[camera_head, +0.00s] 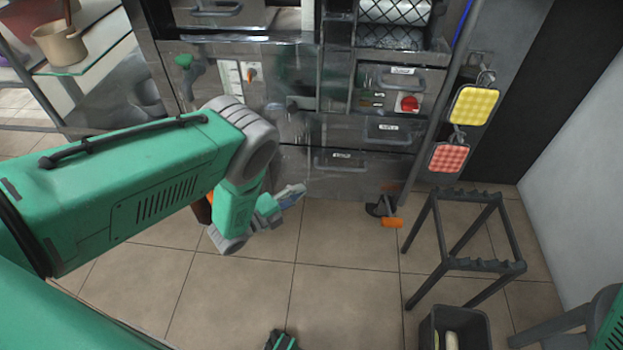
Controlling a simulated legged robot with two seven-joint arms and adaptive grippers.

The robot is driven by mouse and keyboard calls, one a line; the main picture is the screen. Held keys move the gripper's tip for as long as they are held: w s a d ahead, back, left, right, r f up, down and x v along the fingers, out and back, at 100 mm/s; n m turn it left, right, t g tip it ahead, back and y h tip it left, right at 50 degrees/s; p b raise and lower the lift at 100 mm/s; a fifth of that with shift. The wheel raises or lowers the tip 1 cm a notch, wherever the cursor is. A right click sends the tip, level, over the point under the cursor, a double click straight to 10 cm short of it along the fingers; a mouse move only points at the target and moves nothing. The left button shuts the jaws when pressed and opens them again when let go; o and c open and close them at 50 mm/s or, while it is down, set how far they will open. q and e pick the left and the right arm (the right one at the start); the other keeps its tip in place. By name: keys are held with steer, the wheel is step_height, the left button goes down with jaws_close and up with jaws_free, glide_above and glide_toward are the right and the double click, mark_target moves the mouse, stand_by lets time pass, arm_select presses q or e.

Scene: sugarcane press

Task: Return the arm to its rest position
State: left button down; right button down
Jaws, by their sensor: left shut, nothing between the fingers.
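My left arm (130,185), green with grey joints, comes in from the left and is bent downward at its grey elbow. Its forearm points down and to the right, in front of the grey metal sugarcane press stand (340,130). My left gripper (291,195) is small in the view, shut and empty, above the tiled floor close to the stand's lower front. It appears apart from the stand, though the exact gap is hard to tell. My right gripper cannot be made out.
A dark metal rack (468,262) stands on the floor at right, with a dark bin (455,330) in front. Yellow (474,105) and red checked pads (449,157) hang beside the stand. A glass shelf (90,55) holds a pot (60,45). Centre floor is mostly clear.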

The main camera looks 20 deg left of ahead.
arm_select(q)
steer(key=s+a+r+n+g+y+p, duration=0.2)
steer(key=s+a+n+g+y+p, duration=0.4)
steer(key=s+n, duration=0.45)
steer(key=s+d+r+n+g+y+p, duration=0.1)
steer(key=s+r+n+g, duration=0.3)
steer(key=s, duration=0.6)
steer(key=s+d+r+n+g+y+p, duration=0.1)
steer(key=s+r+n+g+p, duration=0.2)
steer(key=s+r+n+g, duration=0.2)
steer(key=s+r+n, duration=0.1)
steer(key=s+n, duration=0.2)
steer(key=s, duration=0.3)
steer(key=shift+s+r+n+y+p, duration=0.2)
steer(key=shift+r+n+y+p, duration=0.1)
steer(key=shift+r+n+y, duration=0.1)
